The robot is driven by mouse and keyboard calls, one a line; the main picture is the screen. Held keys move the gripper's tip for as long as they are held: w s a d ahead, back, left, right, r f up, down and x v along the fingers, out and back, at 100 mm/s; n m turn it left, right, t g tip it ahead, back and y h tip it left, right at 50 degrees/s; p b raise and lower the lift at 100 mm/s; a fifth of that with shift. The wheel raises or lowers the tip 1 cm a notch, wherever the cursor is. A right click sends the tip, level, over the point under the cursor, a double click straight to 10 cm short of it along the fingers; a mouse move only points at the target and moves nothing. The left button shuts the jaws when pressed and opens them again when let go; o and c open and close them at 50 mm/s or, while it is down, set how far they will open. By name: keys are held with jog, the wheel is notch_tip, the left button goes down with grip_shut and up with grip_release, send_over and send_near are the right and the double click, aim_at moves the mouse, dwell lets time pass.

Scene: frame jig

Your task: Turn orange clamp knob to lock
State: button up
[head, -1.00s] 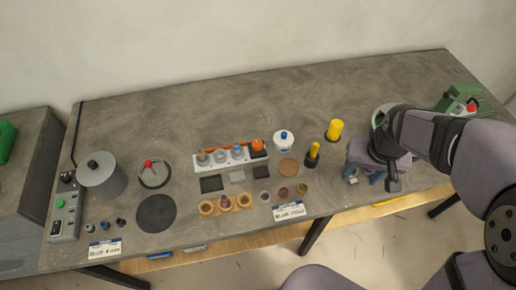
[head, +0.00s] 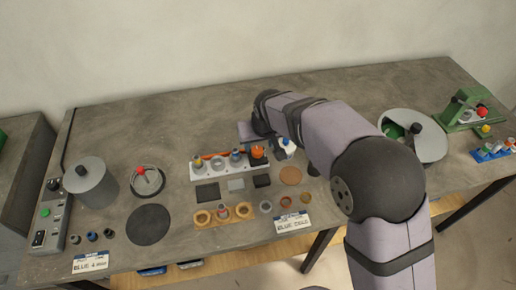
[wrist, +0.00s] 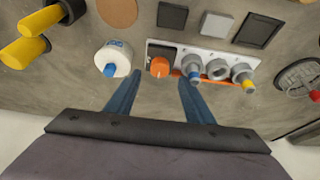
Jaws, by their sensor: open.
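In the wrist view the orange knob (wrist: 160,67) lies just beyond the gap between my fingertips, at the left end of the white rail (wrist: 215,52). My gripper (wrist: 159,82) is open and empty, with one blue finger on each side of the knob's line. No contact with the knob shows. I cannot tell which way the knob is turned.
A white cap with a blue top (wrist: 113,60) stands close to the left finger. Grey posts with blue and yellow tips (wrist: 216,70) stand along the rail. Yellow-handled tools (wrist: 25,50) lie at far left. Dark square pads (wrist: 173,15) lie beyond the rail.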

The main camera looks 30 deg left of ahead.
aim_at(258, 150)
jog(key=shift+p+x, duration=0.75)
jog(key=shift+x, duration=2.3)
jog(key=c, duration=1)
